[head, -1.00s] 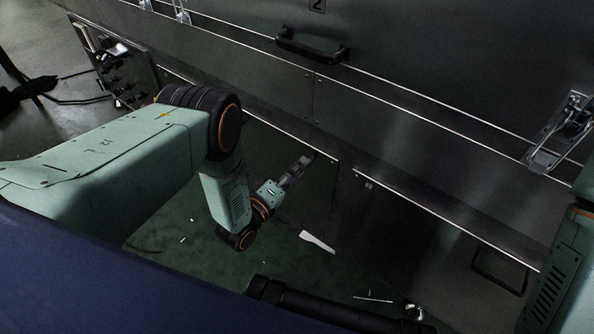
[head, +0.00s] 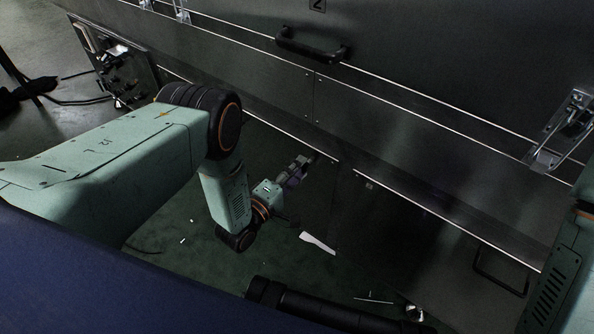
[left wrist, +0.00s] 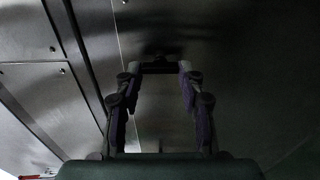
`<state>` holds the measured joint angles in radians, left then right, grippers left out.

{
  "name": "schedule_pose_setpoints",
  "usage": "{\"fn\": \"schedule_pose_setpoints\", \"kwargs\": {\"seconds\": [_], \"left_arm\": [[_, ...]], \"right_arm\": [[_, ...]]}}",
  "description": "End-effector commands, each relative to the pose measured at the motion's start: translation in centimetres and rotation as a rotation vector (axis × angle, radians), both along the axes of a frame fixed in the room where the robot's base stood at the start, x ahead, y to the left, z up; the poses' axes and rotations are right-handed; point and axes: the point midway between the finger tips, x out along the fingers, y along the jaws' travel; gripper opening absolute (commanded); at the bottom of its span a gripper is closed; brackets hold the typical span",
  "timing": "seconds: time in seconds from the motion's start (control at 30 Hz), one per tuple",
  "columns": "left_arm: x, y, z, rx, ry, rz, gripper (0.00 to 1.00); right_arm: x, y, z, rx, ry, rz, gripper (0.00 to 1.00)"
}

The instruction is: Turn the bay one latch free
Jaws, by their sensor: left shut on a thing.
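My left gripper (head: 300,165) reaches down to the lower panel front of the dryer in the head view. In the left wrist view its two fingers (left wrist: 158,68) are shut on a small dark piece (left wrist: 160,58) at their tips, which seems to be the bay one latch. The latch is mostly hidden by the fingers and shadow, so its exact angle cannot be told. It cannot be made out in the head view. My right gripper is out of view.
A black bar handle (head: 312,46) sits on the upper door marked 2. A wire toggle latch (head: 565,128) is at the right, and a wire loop handle (head: 500,272) is lower down. A pale flat piece (head: 317,242) lies on the green floor.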

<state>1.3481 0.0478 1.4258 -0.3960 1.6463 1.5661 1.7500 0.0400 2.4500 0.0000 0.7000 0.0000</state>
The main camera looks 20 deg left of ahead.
Motion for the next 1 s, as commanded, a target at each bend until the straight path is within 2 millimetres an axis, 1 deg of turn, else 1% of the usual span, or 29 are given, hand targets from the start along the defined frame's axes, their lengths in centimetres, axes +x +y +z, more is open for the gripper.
{"fn": "schedule_pose_setpoints", "kwargs": {"seconds": [0.1,0.13,0.4,0.67,0.77,0.87,1.0], "left_arm": [[-0.1,-0.1,0.0,-0.002,0.002,-0.003,0.08],[0.0,-0.1,0.0,-0.002,0.002,-0.003,0.40],[0.0,-0.1,0.0,-0.001,0.000,-0.001,0.62],[0.0,0.0,0.0,0.000,0.000,0.000,0.62],[-0.4,0.2,-0.1,0.001,0.002,0.000,0.62],[-1.6,0.6,-0.1,0.000,0.003,0.002,0.62],[-4.2,1.6,-0.2,0.000,0.006,0.002,0.62]], "right_arm": [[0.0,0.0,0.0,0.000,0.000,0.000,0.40],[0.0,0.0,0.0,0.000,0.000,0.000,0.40],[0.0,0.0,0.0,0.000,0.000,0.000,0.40],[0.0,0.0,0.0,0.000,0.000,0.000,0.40],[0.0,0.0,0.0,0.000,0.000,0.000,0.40],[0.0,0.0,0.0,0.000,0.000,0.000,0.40],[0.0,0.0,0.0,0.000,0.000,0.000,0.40]]}}
